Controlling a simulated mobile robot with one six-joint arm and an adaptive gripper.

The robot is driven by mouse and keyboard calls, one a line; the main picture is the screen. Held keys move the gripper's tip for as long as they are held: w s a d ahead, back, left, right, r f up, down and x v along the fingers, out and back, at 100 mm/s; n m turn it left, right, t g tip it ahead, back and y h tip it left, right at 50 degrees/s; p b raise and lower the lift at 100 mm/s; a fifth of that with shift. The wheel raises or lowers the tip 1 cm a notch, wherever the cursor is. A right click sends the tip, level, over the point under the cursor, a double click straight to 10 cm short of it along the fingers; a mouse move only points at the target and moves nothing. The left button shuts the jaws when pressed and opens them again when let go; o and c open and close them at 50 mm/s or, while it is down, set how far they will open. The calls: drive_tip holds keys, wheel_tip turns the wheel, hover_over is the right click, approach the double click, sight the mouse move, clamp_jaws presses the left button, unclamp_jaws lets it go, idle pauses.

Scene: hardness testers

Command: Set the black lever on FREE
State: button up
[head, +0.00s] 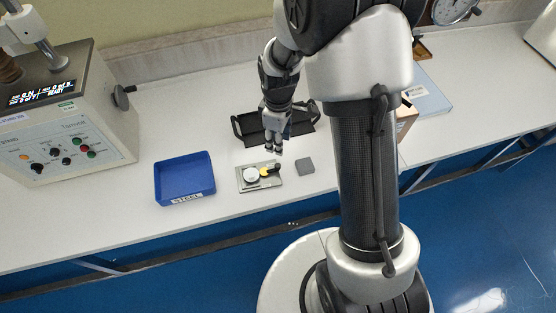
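A small grey plate (245,187) lies on the white bench and bears a pale round disc (251,175), a yellow part (264,172) and a short black lever-like piece (274,168). No FREE marking is readable at this size. My gripper (273,150) points down just behind and above the plate, apart from the black piece as far as I can see. Its fingers look close together, but their opening is too small to judge. I see nothing held between them.
A blue bin (184,198) stands left of the plate, and a grey block (305,167) lies to its right. A black tray (247,138) is behind my gripper. A tester with knobs (65,130) stands at the left, with a black side knob (121,97).

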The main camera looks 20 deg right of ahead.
sight(278, 165)
wheel_tip(278, 165, down, 13)
drive_tip(key=b, duration=0.3)
drive_tip(key=shift+f, duration=0.1)
drive_tip(key=shift+c, duration=0.3)
clamp_jaws()
